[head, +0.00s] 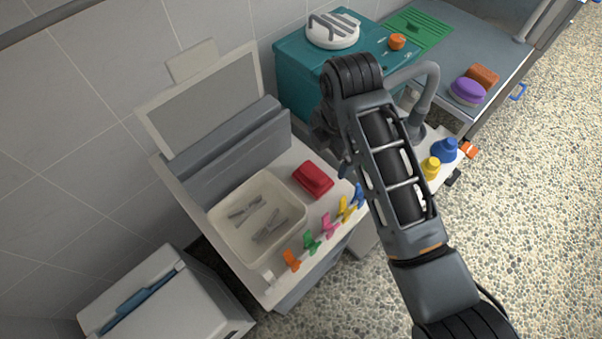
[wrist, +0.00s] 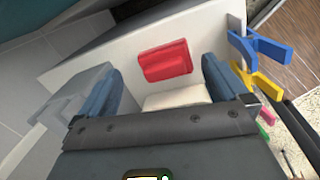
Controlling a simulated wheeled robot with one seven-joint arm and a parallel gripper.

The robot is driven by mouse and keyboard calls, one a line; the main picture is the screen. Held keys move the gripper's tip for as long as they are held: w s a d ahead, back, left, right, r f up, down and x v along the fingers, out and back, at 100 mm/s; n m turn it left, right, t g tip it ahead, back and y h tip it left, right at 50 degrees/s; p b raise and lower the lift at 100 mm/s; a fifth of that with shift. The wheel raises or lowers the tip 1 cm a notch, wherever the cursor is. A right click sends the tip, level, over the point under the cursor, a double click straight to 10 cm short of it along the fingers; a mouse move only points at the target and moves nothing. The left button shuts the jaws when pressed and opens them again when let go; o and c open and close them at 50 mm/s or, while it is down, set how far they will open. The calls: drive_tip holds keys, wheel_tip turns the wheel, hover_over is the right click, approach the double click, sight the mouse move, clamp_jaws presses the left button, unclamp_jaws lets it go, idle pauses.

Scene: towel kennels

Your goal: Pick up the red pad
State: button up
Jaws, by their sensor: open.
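The red pad (head: 313,180) lies on the white counter, right of a cream tray, in the head view. In the wrist view the red pad (wrist: 165,62) sits beyond and between my gripper's two blue fingers. My gripper (wrist: 158,88) is open and empty, with its fingers apart and not touching the pad. In the head view my arm covers most of the gripper, which is behind and to the right of the pad.
The cream tray (head: 214,218) holds grey clips. Several coloured clips, including a green one (head: 311,242), line the counter's front edge. A grey raised ledge (head: 225,160) runs behind the pad. A teal box (head: 294,85) stands at the back. A yellow bottle (head: 430,168) stands right of my arm.

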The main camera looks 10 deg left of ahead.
sight(314, 171)
drive_tip(key=a, duration=0.1)
drive_tip(key=s+n, duration=0.1)
drive_tip(key=a+n+g, duration=0.1)
drive_tip(key=shift+s+a+r+h, duration=0.25)
drive_tip(key=shift+s+a+h, duration=0.05)
drive_tip(key=shift+s+h, duration=0.1)
drive_tip(key=shift+a+f, duration=0.15)
drive_tip(key=shift+f, duration=0.15)
drive_tip(key=shift+w+f+p, duration=0.1)
drive_tip(key=shift+f+p, duration=0.2)
drive_tip(key=shift+f, duration=3.2)
drive_tip(key=shift+c, duration=0.5)
drive_tip(key=c, duration=0.7)
drive_tip(key=shift+r, duration=0.1)
